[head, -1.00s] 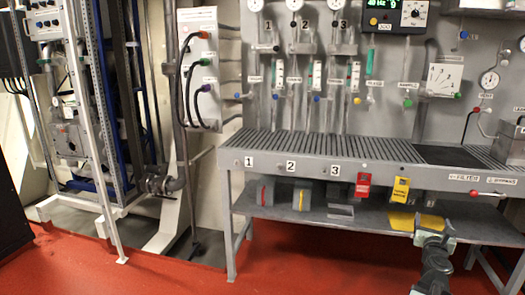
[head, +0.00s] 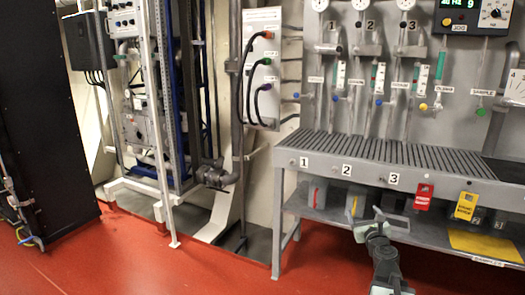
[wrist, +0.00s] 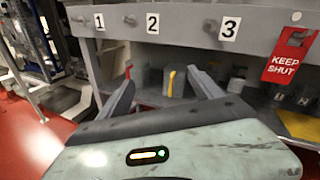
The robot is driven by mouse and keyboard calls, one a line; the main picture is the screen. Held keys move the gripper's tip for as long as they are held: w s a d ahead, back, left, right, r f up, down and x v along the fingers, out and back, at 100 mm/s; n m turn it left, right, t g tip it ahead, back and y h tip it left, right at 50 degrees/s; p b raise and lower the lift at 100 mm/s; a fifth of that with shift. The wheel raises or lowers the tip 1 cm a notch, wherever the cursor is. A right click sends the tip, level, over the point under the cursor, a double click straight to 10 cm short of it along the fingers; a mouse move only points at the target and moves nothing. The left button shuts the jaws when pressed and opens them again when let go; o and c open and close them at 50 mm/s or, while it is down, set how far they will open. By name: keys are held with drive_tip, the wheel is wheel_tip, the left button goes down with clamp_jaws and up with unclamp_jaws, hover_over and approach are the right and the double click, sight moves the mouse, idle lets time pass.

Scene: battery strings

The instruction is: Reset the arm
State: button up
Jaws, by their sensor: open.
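My gripper (head: 378,218) is low in front of the workbench in the head view, near the lower shelf. In the wrist view my gripper (wrist: 163,82) has its two dark fingers spread apart with nothing between them. Beyond the fingers, a grey block with a yellow stripe (wrist: 175,82) sits on the lower shelf. It also shows in the head view (head: 354,203), apart from the gripper.
The workbench (head: 330,166) carries labels 1, 2 and 3. A red tag (head: 423,197) and a yellow tag (head: 466,206) hang at its front edge. A black cabinet (head: 45,150) stands at the left. The red floor (head: 150,265) is clear in front.

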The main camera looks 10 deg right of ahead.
drive_tip(key=w+a+f+n+g+y, duration=0.15)
drive_tip(key=a+f+n+y, duration=0.35)
drive_tip(key=a, duration=0.7)
drive_tip(key=a+f+n+g+y, duration=0.25)
drive_tip(key=a+n, duration=0.45)
drive_tip(key=a, duration=0.4)
drive_tip(key=a+f+n+g+y, duration=0.25)
drive_tip(key=a+n, duration=0.35)
drive_tip(key=a, duration=0.6)
drive_tip(key=s+a+f+n+g+h, duration=0.1)
drive_tip(key=s+a+f+n+g, duration=0.3)
drive_tip(key=s+a+f+n, duration=0.3)
drive_tip(key=s+d+f+n+g+h, duration=0.3)
drive_tip(key=s+d+f+n+g, duration=0.15)
drive_tip(key=s+d+n, duration=0.2)
drive_tip(key=s+d+f+n+g+h, duration=0.1)
drive_tip(key=s+d+n+g+h, duration=0.15)
drive_tip(key=s+n, duration=0.2)
wheel_tip(320, 180, up, 36)
drive_tip(key=d+p, duration=0.1)
drive_tip(key=p, duration=3.5)
drive_tip(key=shift+s+r+t+y+p, duration=0.2)
drive_tip(key=shift+t+y+p, duration=0.1)
drive_tip(key=shift+t+y, duration=0.05)
